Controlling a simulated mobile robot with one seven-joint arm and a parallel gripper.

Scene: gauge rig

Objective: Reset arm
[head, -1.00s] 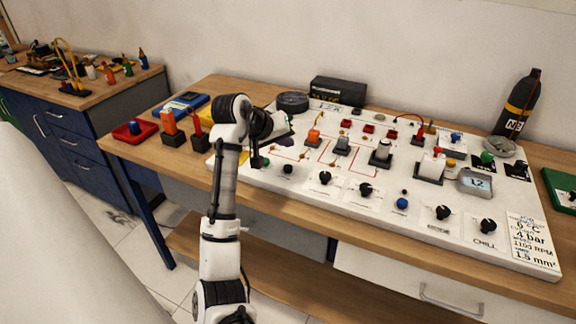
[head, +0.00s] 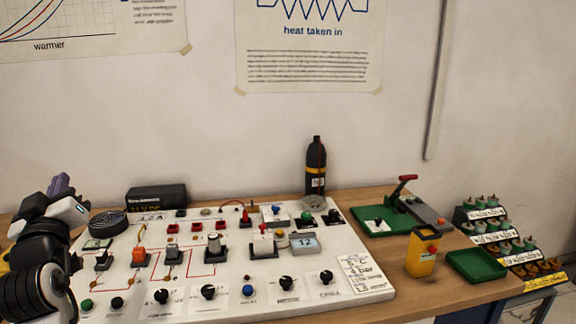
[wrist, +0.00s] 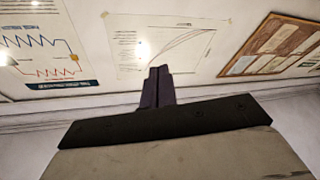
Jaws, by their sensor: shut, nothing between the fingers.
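My gripper (head: 60,184) shows at the left edge of the head view, at the end of my black and white arm. Its purple fingers point up, over the left end of the white gauge panel (head: 210,302). In the wrist view the two fingers (wrist: 158,84) stand together, shut and empty, with wall posters beyond them. The rest of my arm is cut off at the left edge of the head view.
The panel carries several knobs, switches and a small display reading 12 (head: 305,245). A black bottle (head: 316,168) stands behind it. To the right are a green lever press (head: 385,222), a yellow box (head: 421,256), a green tray (head: 477,266) and a stepped rack (head: 497,230).

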